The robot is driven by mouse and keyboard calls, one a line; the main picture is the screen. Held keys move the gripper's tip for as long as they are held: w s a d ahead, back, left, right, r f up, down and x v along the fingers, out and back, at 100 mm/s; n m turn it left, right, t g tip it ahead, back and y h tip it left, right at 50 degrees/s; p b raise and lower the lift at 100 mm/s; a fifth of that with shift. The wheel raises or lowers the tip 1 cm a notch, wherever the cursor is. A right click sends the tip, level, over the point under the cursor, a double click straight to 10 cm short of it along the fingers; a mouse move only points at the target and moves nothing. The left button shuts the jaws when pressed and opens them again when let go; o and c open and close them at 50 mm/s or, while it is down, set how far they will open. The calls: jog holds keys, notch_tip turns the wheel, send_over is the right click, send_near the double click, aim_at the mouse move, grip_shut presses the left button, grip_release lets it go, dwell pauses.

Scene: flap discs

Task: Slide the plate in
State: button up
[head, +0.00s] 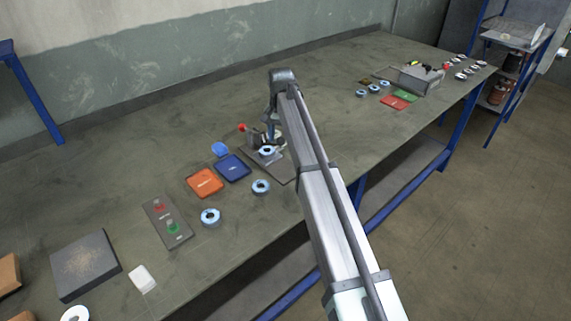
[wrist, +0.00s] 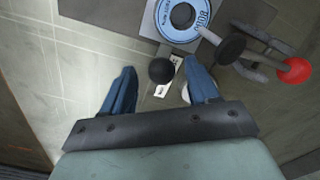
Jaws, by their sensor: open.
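A grey plate (wrist: 149,24) with a light-blue flap disc (wrist: 162,18) on it shows at the top of the wrist view. A round black knob (wrist: 162,71) stands just in front of the plate, over a pale labelled strip. My gripper (wrist: 160,66) is open, with its two blue fingers on either side of the knob and a gap on each side. I cannot tell the fingers' height relative to the knob. In the head view the disc (head: 267,151) sits at the fixture beneath my arm, and the arm partly covers the fixture.
A clamp with a red knob (wrist: 296,70) and a black-tipped arm stands right of my fingers. In the head view, a blue tray (head: 233,168), an orange tray (head: 205,183) and a button box (head: 167,222) lie left of the fixture. Loose discs (head: 210,217) lie in front.

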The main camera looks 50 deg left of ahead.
jog(key=shift+r, duration=3.7)
